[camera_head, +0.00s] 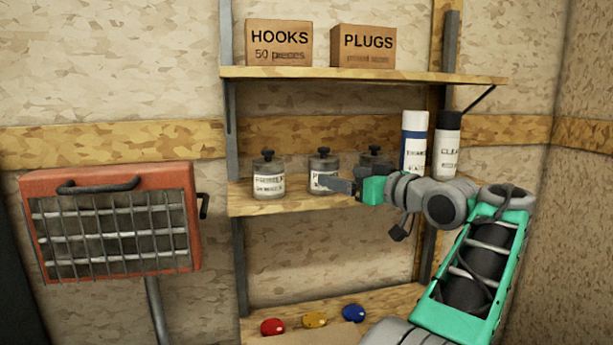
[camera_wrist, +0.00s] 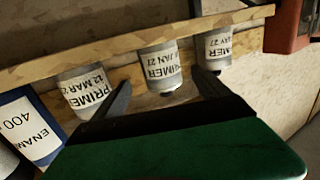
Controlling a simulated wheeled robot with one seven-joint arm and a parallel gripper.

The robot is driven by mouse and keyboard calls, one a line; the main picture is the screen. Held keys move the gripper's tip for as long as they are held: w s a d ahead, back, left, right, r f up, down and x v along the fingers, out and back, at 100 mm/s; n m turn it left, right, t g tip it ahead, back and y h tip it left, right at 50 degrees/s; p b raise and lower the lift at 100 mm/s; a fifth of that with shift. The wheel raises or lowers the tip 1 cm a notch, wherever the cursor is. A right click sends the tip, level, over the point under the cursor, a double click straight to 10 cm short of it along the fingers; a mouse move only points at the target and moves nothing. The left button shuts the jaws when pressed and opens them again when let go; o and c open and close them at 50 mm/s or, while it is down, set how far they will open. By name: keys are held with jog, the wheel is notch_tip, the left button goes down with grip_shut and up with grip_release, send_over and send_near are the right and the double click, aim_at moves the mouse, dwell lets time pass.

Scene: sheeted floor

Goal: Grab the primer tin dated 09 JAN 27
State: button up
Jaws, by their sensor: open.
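Three grey primer tins with dark knobbed lids and white labels stand on the middle shelf. The middle tin (camera_head: 322,164) shows between my finger lines in the wrist view (camera_wrist: 161,68); its label reads PRIMER and JAN 2-something, with the day unclear. Another tin (camera_wrist: 86,92) reads PRIMER 12 MAR and is partly behind my gripper in the head view (camera_head: 374,160). The left tin (camera_head: 268,176) shows at right in the wrist view (camera_wrist: 215,48), its label seeming to read MAY. My gripper (camera_head: 341,186) is open and empty, in front of the middle tin; its fingers (camera_wrist: 160,80) are spread.
Two spray cans, blue-labelled (camera_head: 413,142) and black-capped (camera_head: 447,147), stand right of the tins. An upper shelf (camera_head: 360,75) holds HOOKS and PLUGS boxes. A red caged heater or lamp (camera_head: 110,225) stands left. Coloured lids lie on the low shelf (camera_head: 390,302).

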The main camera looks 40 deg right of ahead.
jog(key=w, duration=0.2)
jog(key=w+p, duration=0.1)
jog(key=w, duration=0.2)
jog(key=w+f+p, duration=0.1)
jog(key=w, duration=0.2)
jog(key=shift+d, duration=0.35)
jog(key=shift+s+r, duration=0.1)
jog(key=shift+s, duration=0.05)
jog(key=c, duration=1.9)
